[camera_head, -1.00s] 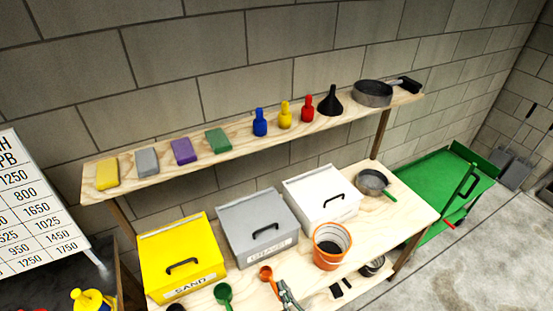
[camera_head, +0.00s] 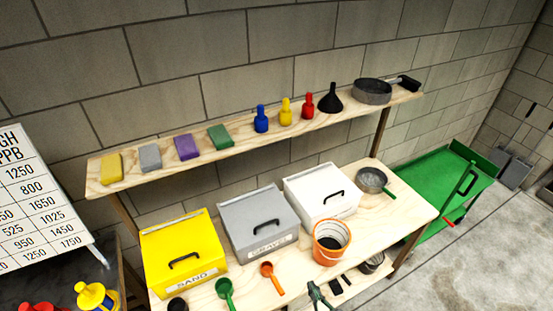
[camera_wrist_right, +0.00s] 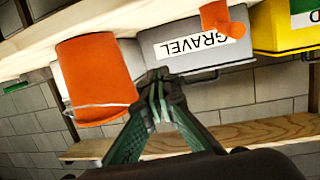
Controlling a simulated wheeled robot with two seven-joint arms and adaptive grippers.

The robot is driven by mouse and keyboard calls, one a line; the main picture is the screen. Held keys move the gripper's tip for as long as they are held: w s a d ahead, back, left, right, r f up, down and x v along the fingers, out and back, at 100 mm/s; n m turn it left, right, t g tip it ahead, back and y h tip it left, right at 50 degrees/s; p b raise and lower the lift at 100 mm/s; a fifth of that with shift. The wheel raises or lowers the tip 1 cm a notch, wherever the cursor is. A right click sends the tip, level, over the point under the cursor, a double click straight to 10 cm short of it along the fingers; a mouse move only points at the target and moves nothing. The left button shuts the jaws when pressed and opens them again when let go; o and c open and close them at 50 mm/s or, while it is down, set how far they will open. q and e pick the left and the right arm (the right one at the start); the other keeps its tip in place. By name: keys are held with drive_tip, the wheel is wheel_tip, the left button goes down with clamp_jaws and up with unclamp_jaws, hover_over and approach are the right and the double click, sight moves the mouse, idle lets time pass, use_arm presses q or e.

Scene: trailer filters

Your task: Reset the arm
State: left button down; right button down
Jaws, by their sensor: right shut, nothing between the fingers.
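My right gripper (camera_head: 316,293) shows at the bottom of the head view, in front of the table's front edge, to the right of the orange scoop (camera_head: 270,275) and below the orange bucket (camera_head: 331,243). In the right wrist view, which is upside down, its green fingers (camera_wrist_right: 157,82) meet at the tips with nothing between them. Behind them there are the grey GRAVEL box (camera_wrist_right: 215,55), the orange bucket (camera_wrist_right: 95,80) at left and the orange scoop (camera_wrist_right: 222,18) at upper right. My left gripper is out of view.
A shelf (camera_head: 240,150) above holds sponges, bottles and a funnel (camera_head: 331,99). Open floor (camera_head: 450,265) lies at right.

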drive_tip(key=s+d+f+m+g+h, duration=0.1)
drive_tip(key=s+d+f+g+h, duration=0.2)
drive_tip(key=d, duration=0.4)
drive_tip(key=s+d+f+m+g+h, duration=0.1)
drive_tip(key=s+d+g, duration=0.2)
drive_tip(key=s+d, duration=0.25)
drive_tip(key=s+d+r+m+g+h, duration=0.15)
drive_tip(key=s+d+g, duration=0.35)
drive_tip(key=s+d, duration=0.7)
drive_tip(key=s+a+f+g, duration=0.1)
drive_tip(key=s+a+f, duration=0.1)
drive_tip(key=f, duration=1.3)
drive_tip(key=s+a+f, duration=0.1)
drive_tip(key=f, duration=1.3)
drive_tip(key=s+f+g, duration=0.1)
drive_tip(key=s+f, duration=1.7)
drive_tip(key=s, duration=0.2)
drive_tip(key=shift+a+f+n+g, duration=0.15)
drive_tip(key=shift+f+n+g, duration=0.1)
drive_tip(key=shift+n+g, duration=0.2)
